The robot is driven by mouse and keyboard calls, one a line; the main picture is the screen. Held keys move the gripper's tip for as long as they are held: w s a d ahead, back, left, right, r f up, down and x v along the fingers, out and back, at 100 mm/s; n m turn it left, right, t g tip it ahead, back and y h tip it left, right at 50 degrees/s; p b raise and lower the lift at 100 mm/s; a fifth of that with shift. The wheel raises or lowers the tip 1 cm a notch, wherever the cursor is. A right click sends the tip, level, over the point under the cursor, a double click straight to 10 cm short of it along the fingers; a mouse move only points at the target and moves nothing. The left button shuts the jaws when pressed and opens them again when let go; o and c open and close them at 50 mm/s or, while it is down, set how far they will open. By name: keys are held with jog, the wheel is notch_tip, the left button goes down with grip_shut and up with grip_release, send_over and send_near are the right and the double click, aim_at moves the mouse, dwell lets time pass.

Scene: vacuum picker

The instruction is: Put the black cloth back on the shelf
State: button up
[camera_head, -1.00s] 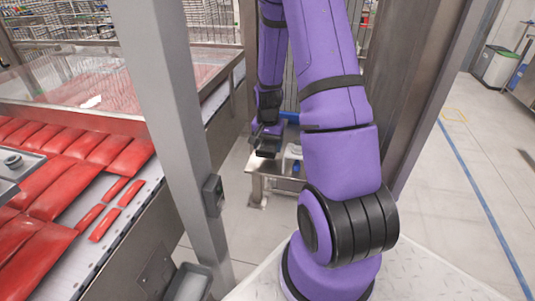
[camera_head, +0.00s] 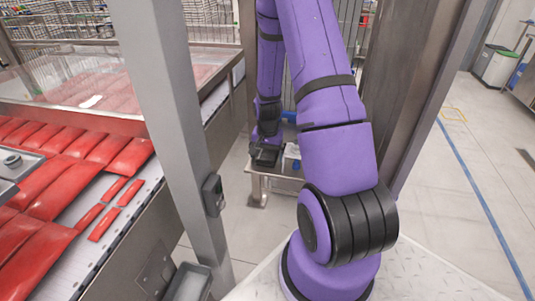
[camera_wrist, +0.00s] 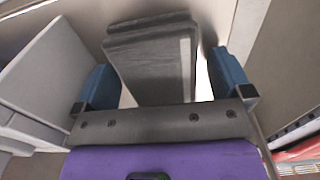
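In the wrist view, the black cloth (camera_wrist: 150,60) shows as a folded, dark grey stack with a pale strip on its right side. My gripper (camera_wrist: 165,85) has its two blue fingers spread wide, one on each side of the cloth. A bright gap separates the right finger from the cloth. In the head view, my gripper (camera_head: 265,155) is low by a small metal stand (camera_head: 258,187), and I cannot make out the cloth there.
A grey post (camera_head: 170,120) stands left of my arm, and a wide metal column (camera_head: 410,90) stands to its right. A conveyor with red packs (camera_head: 60,190) fills the left. A grey bin (camera_head: 188,283) is at the post's foot. Open floor lies at right.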

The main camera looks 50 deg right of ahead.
aim_at(267, 152)
jog(key=shift+r, duration=0.1)
jog(key=a+r+n+t, duration=0.1)
jog(key=a+r, duration=0.2)
jog(key=r, duration=0.8)
jog(key=a+r+n, duration=0.2)
jog(key=a+r, duration=0.1)
jog(key=r, duration=0.8)
jog(key=s+a+r+n+t, duration=0.4)
jog(key=s+a+r+n, duration=0.5)
jog(key=s+a+r, duration=0.7)
jog(key=shift+s+a+r, duration=0.35)
jog(key=shift+s+r, duration=0.15)
jog(key=shift+s, duration=0.65)
